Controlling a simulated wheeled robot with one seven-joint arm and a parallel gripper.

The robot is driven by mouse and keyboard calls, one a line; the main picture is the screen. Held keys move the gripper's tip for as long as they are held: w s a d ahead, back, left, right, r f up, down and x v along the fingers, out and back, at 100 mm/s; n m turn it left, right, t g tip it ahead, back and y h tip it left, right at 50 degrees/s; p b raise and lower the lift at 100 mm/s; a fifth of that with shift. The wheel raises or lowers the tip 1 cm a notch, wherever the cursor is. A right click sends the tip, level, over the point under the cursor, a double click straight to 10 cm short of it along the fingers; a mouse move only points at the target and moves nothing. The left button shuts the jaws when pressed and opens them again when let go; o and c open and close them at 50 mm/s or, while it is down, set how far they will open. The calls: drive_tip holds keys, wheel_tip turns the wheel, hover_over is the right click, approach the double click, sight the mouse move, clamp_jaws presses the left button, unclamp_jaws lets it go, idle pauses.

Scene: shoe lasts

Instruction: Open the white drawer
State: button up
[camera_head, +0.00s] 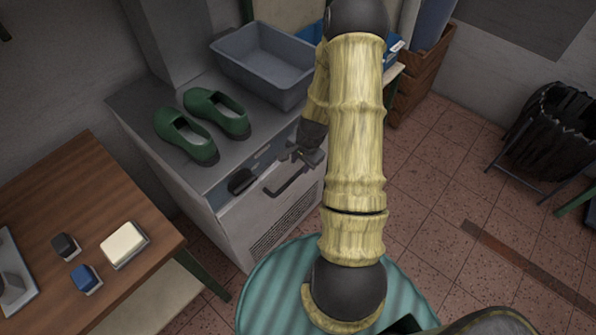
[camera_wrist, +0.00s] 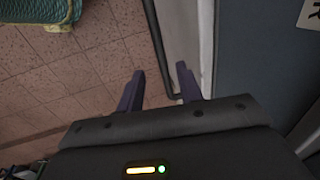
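The white drawer (camera_head: 262,215) is in the front of a grey metal cabinet in the head view, with a vent grille low on it. My gripper (camera_head: 296,154) is just above and behind the handle in that view, partly hidden by my arm. In the wrist view my gripper (camera_wrist: 160,70) is open, its two dark fingers apart. The handle (camera_wrist: 153,32) appears between the fingertips there; contact cannot be told. A strip of the white front (camera_wrist: 182,30) lies beside it.
Green shoes (camera_head: 202,125) and a grey bin (camera_head: 264,62) stand on the cabinet top (camera_head: 140,107). A wooden table (camera_head: 80,190) is at left. Tiled floor (camera_head: 440,190) lies open at right.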

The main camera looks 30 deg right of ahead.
sight(297, 174)
drive_tip(key=f, duration=0.4)
drive_tip(key=w+f, duration=0.1)
drive_tip(key=f, duration=0.1)
drive_tip(key=shift+w+a+f, duration=0.1)
drive_tip(key=shift+a+f, duration=0.15)
drive_tip(key=shift+f, duration=0.05)
drive_tip(key=shift+c, duration=0.3)
clamp_jaws()
